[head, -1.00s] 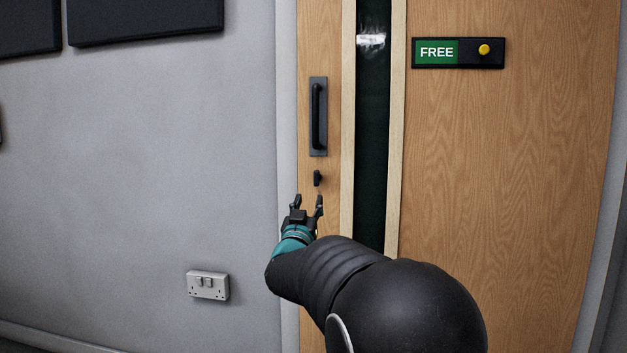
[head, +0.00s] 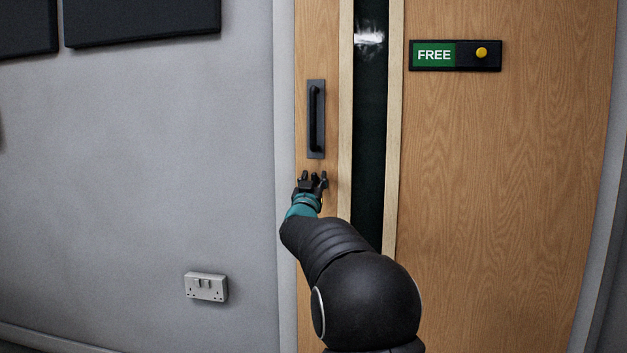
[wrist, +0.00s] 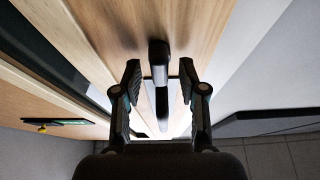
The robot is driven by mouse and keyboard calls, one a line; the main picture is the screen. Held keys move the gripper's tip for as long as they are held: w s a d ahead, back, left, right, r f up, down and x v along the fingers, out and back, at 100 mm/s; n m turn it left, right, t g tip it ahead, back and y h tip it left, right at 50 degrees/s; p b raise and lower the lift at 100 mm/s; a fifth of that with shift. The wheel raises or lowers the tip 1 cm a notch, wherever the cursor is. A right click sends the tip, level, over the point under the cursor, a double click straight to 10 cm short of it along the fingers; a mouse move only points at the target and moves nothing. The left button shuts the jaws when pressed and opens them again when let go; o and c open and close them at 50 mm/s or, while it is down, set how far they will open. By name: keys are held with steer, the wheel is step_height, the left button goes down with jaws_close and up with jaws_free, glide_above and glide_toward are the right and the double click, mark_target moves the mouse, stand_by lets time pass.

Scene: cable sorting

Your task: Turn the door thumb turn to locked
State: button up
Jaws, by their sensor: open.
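The wood door (head: 500,180) carries a small dark thumb turn (wrist: 158,52) below its black pull handle (head: 316,118). In the wrist view the thumb turn stands out from the door, in line with the gap between my fingers. My gripper (head: 314,177) is open at the thumb turn, with one finger on each side and a gap left on both sides. In the head view the fingers largely cover the thumb turn, so its angle is hard to tell there. The indicator plate (head: 455,55) reads FREE on green, with a yellow knob at its right.
A dark glass strip (head: 372,140) with pale wood edging runs down the door right of the handle. A grey wall (head: 150,170) with a white socket (head: 206,287) lies to the left. The handle is close above my gripper.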

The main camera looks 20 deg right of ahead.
jaws_close()
steer(key=shift+m+g+h, duration=0.3)
steer(key=shift+m, duration=0.3)
steer(key=m+g+h, duration=0.1)
steer(key=m, duration=0.2)
steer(key=m+g, duration=0.1)
steer(key=m, duration=0.1)
steer(key=shift+m+h, duration=0.4)
steer(key=m+g+p, duration=0.1)
steer(key=m, duration=0.2)
steer(key=m+g+h+p, duration=0.1)
steer(key=m+g, duration=0.1)
steer(key=m, duration=0.1)
steer(key=shift+s+d, duration=0.15)
steer(key=m+g+p, duration=0.2)
steer(key=m+p, duration=0.1)
steer(key=m, duration=0.3)
steer(key=shift+d+f, duration=0.1)
steer(key=shift+f+m+g+y+p, duration=0.2)
steer(key=shift+m+g+y+p, duration=0.45)
steer(key=shift+m, duration=0.95)
steer(key=shift+f+p, duration=0.1)
steer(key=shift+p, duration=0.2)
